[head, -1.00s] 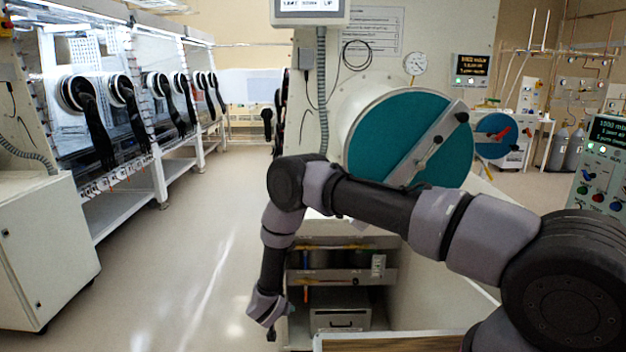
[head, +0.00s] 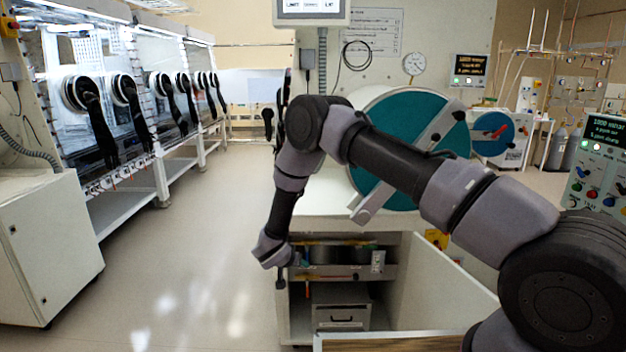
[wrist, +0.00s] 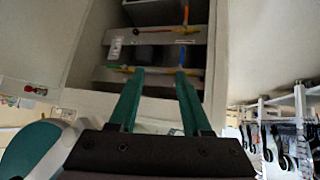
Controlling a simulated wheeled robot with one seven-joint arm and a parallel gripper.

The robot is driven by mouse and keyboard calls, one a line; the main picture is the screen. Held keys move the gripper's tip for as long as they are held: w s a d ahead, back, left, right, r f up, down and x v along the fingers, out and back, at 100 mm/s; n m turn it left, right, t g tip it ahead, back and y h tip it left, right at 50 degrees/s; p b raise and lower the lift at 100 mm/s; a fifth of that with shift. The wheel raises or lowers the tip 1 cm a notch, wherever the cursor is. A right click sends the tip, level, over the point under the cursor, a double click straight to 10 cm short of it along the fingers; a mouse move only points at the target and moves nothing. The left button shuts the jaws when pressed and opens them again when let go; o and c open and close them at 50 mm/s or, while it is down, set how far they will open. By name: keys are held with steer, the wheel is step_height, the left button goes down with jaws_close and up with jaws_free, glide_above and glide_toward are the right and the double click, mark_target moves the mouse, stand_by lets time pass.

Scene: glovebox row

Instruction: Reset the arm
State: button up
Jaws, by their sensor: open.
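My arm (head: 395,165) crosses the head view from the lower right, bends at a raised elbow and hangs down to my gripper (head: 281,278). The gripper is at the left edge of an open cabinet (head: 408,285) below the round teal door (head: 375,185). In the wrist view my gripper (wrist: 157,78) shows two green fingers spread apart with nothing between them. Behind them are the cabinet's shelves (wrist: 150,75). In the head view the fingers are small and partly hard to make out.
A grey drawer box (head: 342,312) sits low in the cabinet. A wooden-edged surface (head: 390,343) is at the bottom. The floor (head: 200,250) between is clear. A control panel (head: 598,170) stands at right.

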steer(key=d+r+m+g+h, duration=0.1)
steer(key=d+r, duration=0.7)
steer(key=r, duration=0.6)
steer(key=d+r+m+g+h, duration=0.1)
steer(key=d+r+g, duration=0.1)
steer(key=d+r, duration=0.9)
steer(key=s+d+r+g+y, duration=0.1)
steer(key=s+d+r, duration=0.25)
steer(key=r, duration=0.45)
steer(key=s+d+r, duration=0.3)
steer(key=s+r, duration=0.1)
steer(key=r, duration=0.4)
steer(key=s+d+r+t+y, duration=0.1)
steer(key=s+r, duration=0.3)
steer(key=s, duration=0.4)
steer(key=s+d+r+t+y, duration=0.1)
steer(key=s+d+r+y, duration=0.1)
steer(key=s, duration=0.6)
steer(key=s+d+r+n+y, duration=0.1)
steer(key=s+r+y, duration=0.2)
steer(key=s+r, duration=0.3)
steer(key=s, duration=0.2)
steer(key=shift+s+d+r+t+y, duration=0.2)
steer(key=shift+s+r+t+y, duration=0.1)
steer(key=shift+r+t, duration=0.1)
